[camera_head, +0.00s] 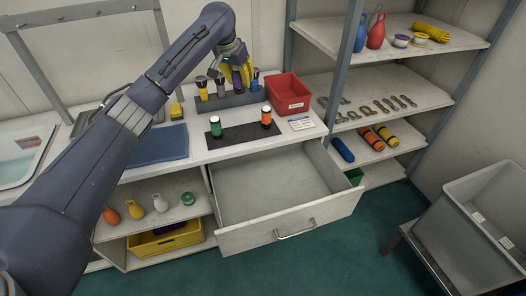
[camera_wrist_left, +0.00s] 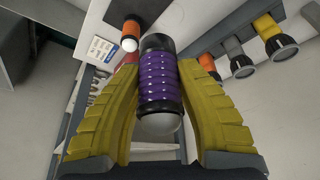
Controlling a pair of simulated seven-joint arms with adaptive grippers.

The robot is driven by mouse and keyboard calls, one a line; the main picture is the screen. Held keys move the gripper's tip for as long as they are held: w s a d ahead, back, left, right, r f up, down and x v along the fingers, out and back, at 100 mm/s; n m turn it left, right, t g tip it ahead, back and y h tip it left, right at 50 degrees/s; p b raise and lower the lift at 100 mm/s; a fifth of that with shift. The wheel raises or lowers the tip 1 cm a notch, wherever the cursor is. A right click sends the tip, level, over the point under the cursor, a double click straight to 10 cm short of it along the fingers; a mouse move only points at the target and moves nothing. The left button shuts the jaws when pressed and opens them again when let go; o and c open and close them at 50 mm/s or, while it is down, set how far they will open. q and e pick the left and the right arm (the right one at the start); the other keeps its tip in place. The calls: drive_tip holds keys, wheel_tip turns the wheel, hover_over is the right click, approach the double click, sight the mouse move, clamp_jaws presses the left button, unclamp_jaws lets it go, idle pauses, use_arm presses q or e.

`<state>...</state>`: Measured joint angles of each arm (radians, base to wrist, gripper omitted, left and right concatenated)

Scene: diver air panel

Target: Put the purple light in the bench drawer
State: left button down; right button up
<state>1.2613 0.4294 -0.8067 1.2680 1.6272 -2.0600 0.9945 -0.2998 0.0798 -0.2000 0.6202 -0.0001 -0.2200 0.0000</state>
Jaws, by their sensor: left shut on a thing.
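The purple light (camera_wrist_left: 160,85) has a ribbed purple body with black ends and a pale lens. My left gripper (camera_wrist_left: 160,95) is shut around it, with a yellow finger on each side. In the head view my left gripper (camera_head: 238,72) is at the rack of lights at the back of the bench, and the purple light (camera_head: 237,79) shows partly between its fingers. Whether the light is clear of the rack cannot be told. The bench drawer (camera_head: 292,225) is pulled open below the bench top, and its visible floor is empty. My right gripper is not in view.
The light rack (camera_head: 232,99) holds several other lights. A green light (camera_head: 216,127) and an orange light (camera_head: 266,116) stand on a dark mat (camera_head: 240,132). A red bin (camera_head: 287,92) and a card (camera_head: 301,124) are to the right; shelving stands beyond.

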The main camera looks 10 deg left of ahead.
use_arm(q)
drive_tip(key=s+f, duration=0.3)
drive_tip(key=f, duration=0.2)
drive_tip(key=s+d+f+m, duration=0.1)
drive_tip(key=s+f, duration=0.2)
drive_tip(key=f, duration=0.2)
drive_tip(key=s+f+m, duration=0.1)
drive_tip(key=s+f, duration=0.2)
drive_tip(key=f, duration=0.3)
drive_tip(key=shift+s+d+h, duration=0.15)
drive_tip(key=shift+d+h, duration=0.15)
drive_tip(key=shift+h, duration=0.1)
drive_tip(key=s+d+f+m+g+h, duration=0.1)
drive_tip(key=s+d+f+m, duration=0.25)
drive_tip(key=s+d, duration=0.3)
drive_tip(key=s+d+f+m+g+h, duration=0.1)
drive_tip(key=s+d+f+m, duration=0.1)
drive_tip(key=s+d+m, duration=0.4)
drive_tip(key=f, duration=0.6)
drive_tip(key=f+n, duration=0.1)
drive_tip(key=f, duration=0.5)
drive_tip(key=s+a+f+n, duration=0.1)
drive_tip(key=f, duration=0.6)
drive_tip(key=shift+a, duration=0.1)
drive_tip(key=shift+f, duration=0.15)
drive_tip(key=c, duration=1)
unclamp_jaws()
drive_tip(key=shift+o, duration=0.2)
